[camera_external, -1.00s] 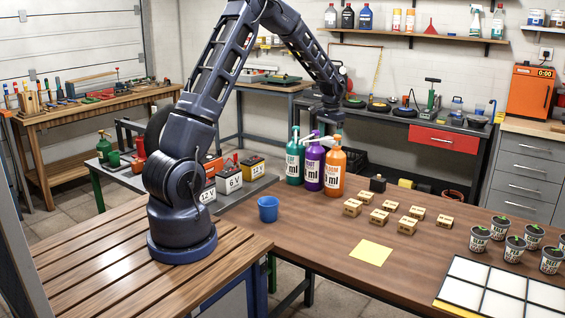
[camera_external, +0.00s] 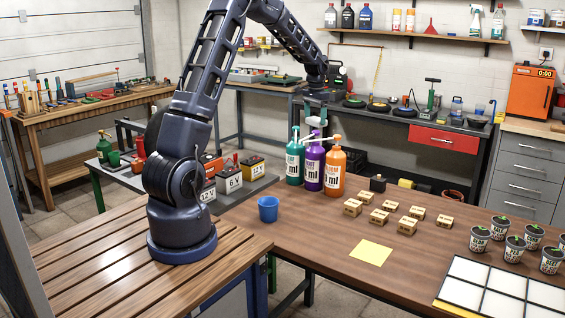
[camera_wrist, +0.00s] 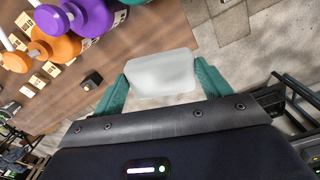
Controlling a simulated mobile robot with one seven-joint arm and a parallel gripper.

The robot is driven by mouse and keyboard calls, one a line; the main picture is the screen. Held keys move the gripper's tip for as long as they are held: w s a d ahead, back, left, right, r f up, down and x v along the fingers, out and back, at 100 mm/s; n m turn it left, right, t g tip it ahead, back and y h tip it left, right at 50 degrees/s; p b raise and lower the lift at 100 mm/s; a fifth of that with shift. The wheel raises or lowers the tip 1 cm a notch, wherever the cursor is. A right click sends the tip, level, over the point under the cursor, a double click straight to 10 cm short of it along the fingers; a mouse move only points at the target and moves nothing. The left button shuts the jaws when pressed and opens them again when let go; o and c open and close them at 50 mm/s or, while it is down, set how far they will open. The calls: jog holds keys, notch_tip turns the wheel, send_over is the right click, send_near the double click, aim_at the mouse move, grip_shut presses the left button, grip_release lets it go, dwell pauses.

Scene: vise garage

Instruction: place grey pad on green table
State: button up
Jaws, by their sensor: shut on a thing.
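The grey pad (camera_wrist: 162,74) is a pale, translucent block with rounded corners. In the wrist view my gripper (camera_wrist: 162,82) is shut on it, with one teal finger at each side. A low table (camera_external: 136,179) with a grey top and a green leg stands left of centre, carrying batteries and a green can. No table with a plainly green top shows.
Green, purple (camera_external: 313,165) and orange pump bottles stand at the brown table's (camera_external: 300,235) far edge, with small boxes (camera_external: 408,225) and a blue cup (camera_external: 268,209) nearby. The rear bench (camera_external: 455,128) is crowded. Open floor lies below the gripper in the wrist view.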

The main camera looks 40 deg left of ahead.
notch_tip(320, 180, up, 4)
jog(key=shift+f, duration=0.2)
jog(key=s+d+m, duration=0.4)
jog(key=d, duration=0.9)
jog(key=m, duration=1.1)
send_over(373, 235)
notch_tip(373, 235, down, 4)
notch_tip(373, 235, down, 21)
jog(key=shift+f, duration=0.1)
